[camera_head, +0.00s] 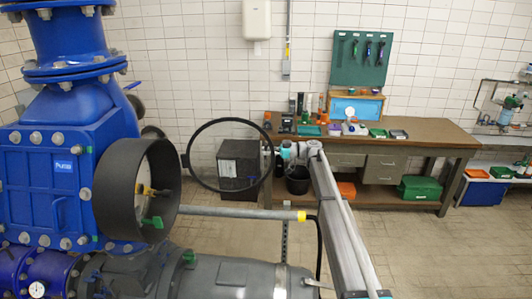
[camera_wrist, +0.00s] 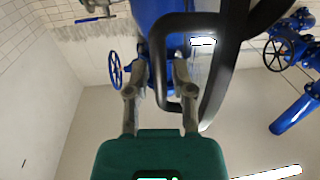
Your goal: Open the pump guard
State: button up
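A dark round housing (camera_head: 137,190) with a gauge face and green and yellow parts inside stands in front of the blue pump body (camera_head: 60,190). A thin black ring (camera_head: 190,140) stands out at its right side, seemingly hinged to it; I take this as the guard, but cannot be sure. My gripper (camera_head: 270,152) is at the ring's right edge in the head view. In the wrist view my gripper (camera_wrist: 157,78) has its fingers spread apart, with a dark curved bar (camera_wrist: 214,85) close by the fingers. I cannot tell whether they touch it.
A grey pipe with a yellow end (camera_head: 250,213) runs below the ring. A workbench (camera_head: 430,130) with tools stands by the back wall, a dark box (camera_head: 238,160) to its left. The tiled floor at right (camera_head: 490,240) is clear.

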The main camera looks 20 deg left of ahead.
jog(key=v, duration=1.1)
jog(key=shift+d, duration=0.35)
jog(key=s+d+f+m+t+h+b, duration=0.4)
jog(key=s+d+f+m+h+b, duration=0.3)
jog(key=s+d+f+m, duration=0.85)
jog(key=s+d+f+m+t+h+b, duration=0.1)
jog(key=s+d+f+h, duration=0.4)
jog(key=s+d, duration=0.5)
jog(key=s+d+f+m+t+h+b, duration=0.1)
jog(key=s+d+f+m+h+b, duration=0.2)
jog(key=s+d+f, duration=0.6)
jog(key=s+d+m+h, duration=0.2)
jog(key=s, duration=0.5)
jog(key=shift+s+d+m, duration=0.15)
jog(key=shift+m, duration=0.1)
